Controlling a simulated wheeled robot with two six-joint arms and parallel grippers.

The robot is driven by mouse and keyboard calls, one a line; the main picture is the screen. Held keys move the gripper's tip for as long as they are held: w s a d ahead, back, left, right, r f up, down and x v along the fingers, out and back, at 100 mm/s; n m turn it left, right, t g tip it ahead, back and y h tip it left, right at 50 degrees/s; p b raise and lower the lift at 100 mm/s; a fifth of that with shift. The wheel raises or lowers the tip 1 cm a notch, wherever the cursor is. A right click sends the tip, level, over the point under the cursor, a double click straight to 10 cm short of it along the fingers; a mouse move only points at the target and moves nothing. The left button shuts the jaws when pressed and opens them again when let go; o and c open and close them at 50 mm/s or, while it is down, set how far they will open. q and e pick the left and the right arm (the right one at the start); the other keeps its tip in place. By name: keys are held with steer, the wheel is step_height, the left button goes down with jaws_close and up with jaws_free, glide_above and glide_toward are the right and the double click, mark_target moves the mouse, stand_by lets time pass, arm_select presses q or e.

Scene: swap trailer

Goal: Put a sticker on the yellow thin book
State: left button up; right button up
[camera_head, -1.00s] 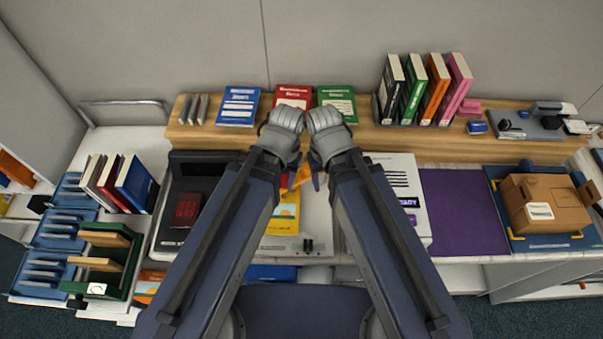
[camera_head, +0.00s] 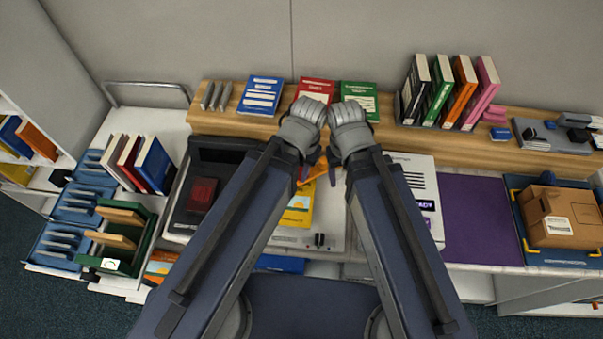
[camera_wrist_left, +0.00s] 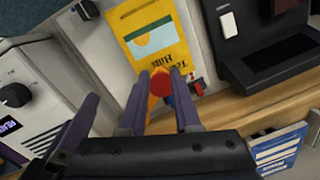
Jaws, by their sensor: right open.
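The yellow thin book (camera_head: 299,207) lies flat on the light worktop, partly behind my left forearm in the head view. In the left wrist view its cover (camera_wrist_left: 155,40) shows a picture panel and dark title. My left gripper (camera_head: 308,172) is beyond the book's far edge, its purple fingers apart. In the wrist view a red round piece (camera_wrist_left: 156,94) and an orange piece show between those fingers (camera_wrist_left: 159,76); I cannot tell whether they touch. My right gripper (camera_head: 340,170) is open beside the left one. No sticker is clearly seen on the book.
A wooden shelf (camera_head: 390,134) with books runs along the back. A black device (camera_head: 215,180) stands left, a white box (camera_head: 421,190) and purple mat (camera_head: 485,215) right, then a cardboard box (camera_head: 560,220). Book racks (camera_head: 120,240) are at far left.

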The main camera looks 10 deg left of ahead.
arm_select(q)
jaws_close()
stand_by(1.4)
